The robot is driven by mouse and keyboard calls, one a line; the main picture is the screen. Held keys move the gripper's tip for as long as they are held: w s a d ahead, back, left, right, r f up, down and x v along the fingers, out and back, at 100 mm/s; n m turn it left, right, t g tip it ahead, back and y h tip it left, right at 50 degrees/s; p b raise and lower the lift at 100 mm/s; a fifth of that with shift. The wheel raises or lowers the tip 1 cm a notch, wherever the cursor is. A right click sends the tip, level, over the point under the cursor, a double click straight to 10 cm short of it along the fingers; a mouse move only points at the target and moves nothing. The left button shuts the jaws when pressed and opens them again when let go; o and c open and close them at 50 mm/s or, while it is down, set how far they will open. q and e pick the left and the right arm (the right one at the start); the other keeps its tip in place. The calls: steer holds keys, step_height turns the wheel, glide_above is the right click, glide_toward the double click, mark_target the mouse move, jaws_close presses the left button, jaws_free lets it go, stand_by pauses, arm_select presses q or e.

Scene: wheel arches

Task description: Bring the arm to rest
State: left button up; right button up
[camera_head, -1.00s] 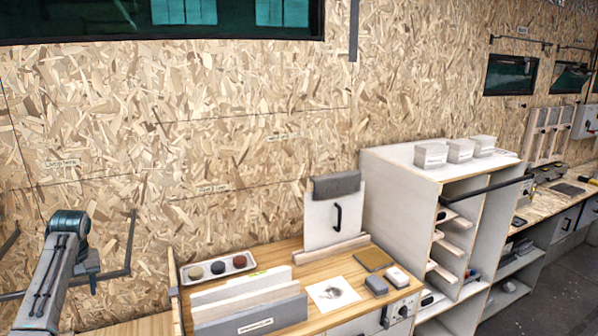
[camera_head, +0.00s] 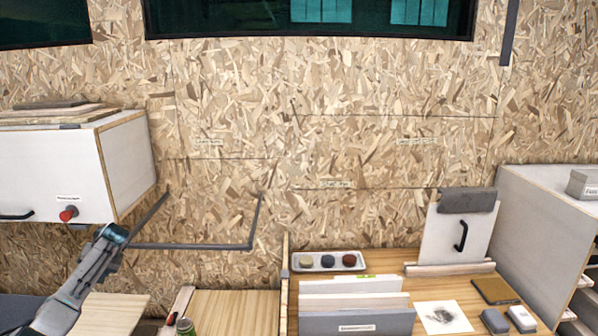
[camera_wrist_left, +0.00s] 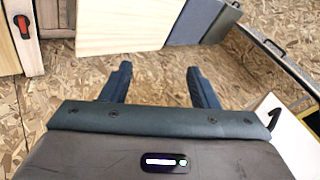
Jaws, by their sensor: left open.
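My left arm (camera_head: 82,285) comes in at the lower left of the head view, grey with a dark teal joint at its upper end. It stands in front of the OSB wall, below a white cabinet. I cannot make out its fingers in that view. In the left wrist view my left gripper (camera_wrist_left: 159,82) shows two dark fingers spread apart, with nothing between them. Behind the gap is OSB board and the edge of a pale wood panel (camera_wrist_left: 120,22). My right gripper is in neither view.
A white cabinet (camera_head: 125,165) with a red knob (camera_head: 68,214) hangs close to the arm. A grey rail (camera_head: 195,247) is on the wall beside it. A wooden bench (camera_head: 395,262) with a tray (camera_head: 328,261), grey-fronted panels (camera_head: 355,322) and small blocks stands at right.

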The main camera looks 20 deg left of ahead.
arm_select(q)
steer(key=s+a+f+m+t+y, duration=0.1)
steer(key=s+a+f+m+t, duration=0.35)
steer(key=s+f, duration=1.05)
steer(key=s+a+f+m, duration=0.2)
steer(key=s+f+m, duration=0.6)
steer(key=s+f, duration=0.6)
steer(key=s+d+f+n+g+h, duration=0.15)
steer(key=s+d+f, duration=0.25)
steer(key=d+f, duration=0.85)
steer(key=s+d+f+n+h, duration=0.1)
steer(key=s+d+f+h, duration=0.3)
steer(key=d+f, duration=0.8)
steer(key=s+d+f+h, duration=0.1)
steer(key=d+f, duration=0.1)
steer(key=d, duration=1.1)
steer(key=s+d+f+n+h, duration=0.1)
steer(key=s+d+f, duration=0.15)
steer(key=d, duration=1.05)
steer(key=s+d+f+h, duration=0.1)
steer(key=d+f, duration=0.2)
steer(key=d, duration=1)
step_height(320, 180, down, 14)
steer(key=b, duration=1.4)
steer(key=shift+w+d+b, duration=0.25)
steer(key=shift+b, duration=0.05)
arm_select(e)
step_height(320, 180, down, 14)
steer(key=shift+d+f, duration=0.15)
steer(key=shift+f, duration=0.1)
